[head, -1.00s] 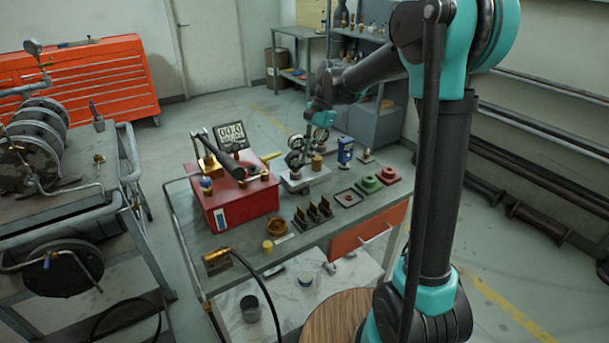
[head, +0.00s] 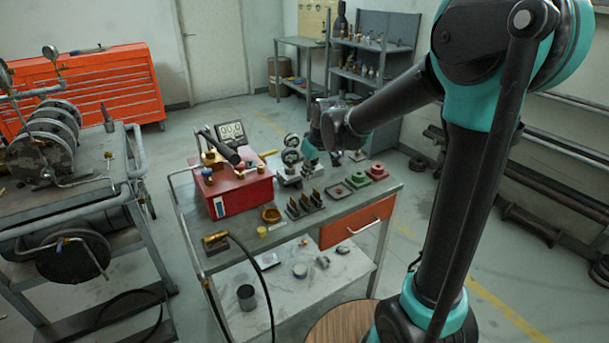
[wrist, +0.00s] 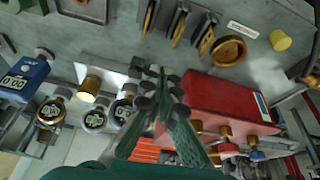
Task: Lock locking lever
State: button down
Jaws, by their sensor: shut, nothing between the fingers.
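I cannot pick out a locking lever for certain. A long black-handled bar (head: 220,145) lies over the red box (head: 238,190) on the workbench cart, with brass fittings around it. The red box also shows in the wrist view (wrist: 225,102), right of the fingers. My gripper (wrist: 160,78) is shut and empty in the wrist view, above the bench between the dial gauges and the red box. In the head view my arm's end is over the back of the cart, and its fingers are not clearly visible. I cannot tell whether the fingers touch anything.
Dial gauges (wrist: 95,120) stand left of the fingers, with a blue gauge (wrist: 28,78) farther left. A rack of upright plates (head: 308,206) and a brass ring (head: 271,215) occupy the cart's front. A digital display (head: 230,131) stands behind the red box. Open floor lies behind the cart.

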aim_at(291, 184)
jog(key=x, duration=0.8)
jog(key=shift+f, duration=0.2)
jog(key=shift+w+a+r, duration=0.15)
jog(key=shift+w+a, duration=0.7)
jog(key=shift+w, duration=0.15)
jog(key=shift+w+a, duration=0.4)
jog(key=shift+w, duration=0.15)
jog(key=shift+a, duration=0.1)
jog(key=shift+w+a+r, duration=0.1)
jog(key=shift+w+a, duration=0.35)
jog(key=shift+d, duration=0.15)
